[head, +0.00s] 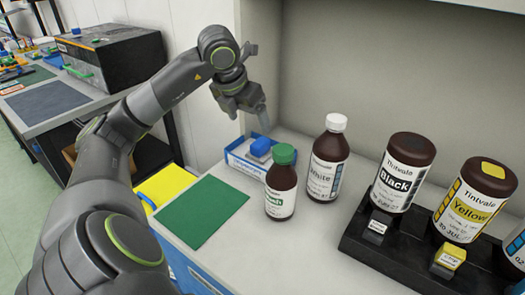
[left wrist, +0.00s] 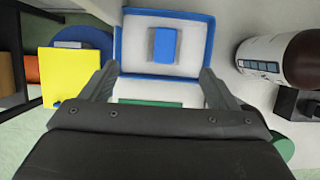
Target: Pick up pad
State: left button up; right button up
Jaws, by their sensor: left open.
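A small blue pad (head: 261,147) lies in a blue-rimmed tray (head: 235,160) with a pale floor, at the back of the counter. In the left wrist view the pad (left wrist: 164,45) sits inside the tray (left wrist: 119,45), beyond my fingertips and roughly centred between them. My left gripper (head: 262,118) is open and empty above the tray, fingers pointing down. Both its fingers also show in the left wrist view (left wrist: 158,76), apart from the pad. My right gripper is not in view.
A green-capped bottle (head: 281,188) and a white-capped bottle (head: 327,165) stand close right of the tray. A black rack (head: 385,248) holds black and yellow ink bottles further right. A green mat (head: 205,212) lies in front, clear. A wall rises behind.

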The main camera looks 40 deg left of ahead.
aim_at(259, 143)
pick_arm(q)
jog(key=x, duration=0.6)
jog(key=shift+d, duration=0.15)
jog(key=shift+d+x, duration=0.15)
jog(key=shift+x, duration=1.15)
jog(key=shift+d+x, duration=0.15)
jog(key=shift+x, duration=1.15)
jog(key=shift+s, duration=0.1)
jog(key=shift+c, duration=0.4)
jog(key=c, duration=1)
